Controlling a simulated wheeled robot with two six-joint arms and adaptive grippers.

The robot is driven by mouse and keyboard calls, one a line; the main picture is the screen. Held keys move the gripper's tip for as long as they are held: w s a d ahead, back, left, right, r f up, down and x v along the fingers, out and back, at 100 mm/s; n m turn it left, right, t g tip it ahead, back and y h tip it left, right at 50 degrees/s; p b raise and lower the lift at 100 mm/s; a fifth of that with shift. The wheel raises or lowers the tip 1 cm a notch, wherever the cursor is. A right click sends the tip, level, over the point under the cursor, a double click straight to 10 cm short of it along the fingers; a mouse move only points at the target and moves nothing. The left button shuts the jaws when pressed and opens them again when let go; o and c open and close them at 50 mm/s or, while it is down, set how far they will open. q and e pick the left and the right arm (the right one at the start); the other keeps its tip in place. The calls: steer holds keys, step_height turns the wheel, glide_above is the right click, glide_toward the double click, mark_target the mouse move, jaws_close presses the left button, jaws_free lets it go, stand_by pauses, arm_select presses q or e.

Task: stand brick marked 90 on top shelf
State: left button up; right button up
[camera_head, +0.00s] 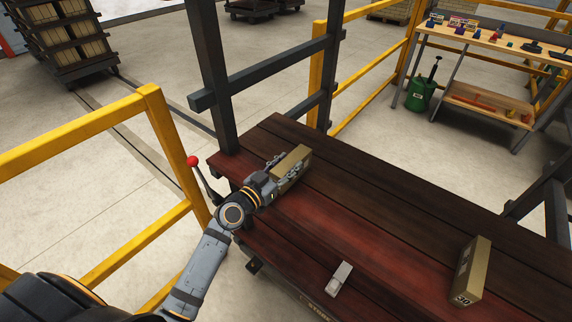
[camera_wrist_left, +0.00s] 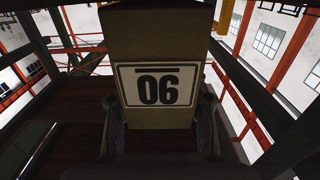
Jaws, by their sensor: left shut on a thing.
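My left gripper (camera_head: 279,172) is shut on a tan brick (camera_head: 290,165) over the far left part of the dark red plank shelf (camera_head: 350,195). In the head view I cannot tell whether this brick touches the planks. The left wrist view shows the held brick (camera_wrist_left: 158,125) close up, with a white label reading 06 and a bar above the digits; turned over, it would read 90. My right gripper is not in view.
A small pale grey block (camera_head: 339,278) lies near the shelf's front edge. Dark posts (camera_head: 212,80) rise at the shelf's left end. A red-knobbed lever (camera_head: 193,161) is beside my left arm. Yellow railings (camera_head: 80,130) run at left. The shelf's middle is clear.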

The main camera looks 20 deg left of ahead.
mark_target(276, 179)
arm_select(q)
steer(key=shift+f, duration=0.1)
steer(key=o, duration=0.8)
steer(key=shift+f, duration=0.1)
steer(key=shift+c, duration=0.2)
steer(key=shift+o, duration=1.6)
steer(key=s+b, duration=0.1)
steer(key=s, duration=0.1)
steer(key=s+a+f, duration=0.1)
steer(key=s+b, duration=0.1)
steer(key=s, duration=0.1)
steer(key=shift+s+a+f+b, duration=0.2)
steer(key=shift+s+f+b, duration=0.05)
steer(key=shift+s+b, duration=0.1)
steer(key=v, duration=0.2)
steer(key=r+v, duration=0.1)
steer(key=v, duration=0.1)
steer(key=shift+s+a+p, duration=0.15)
steer(key=shift+s+p, duration=0.15)
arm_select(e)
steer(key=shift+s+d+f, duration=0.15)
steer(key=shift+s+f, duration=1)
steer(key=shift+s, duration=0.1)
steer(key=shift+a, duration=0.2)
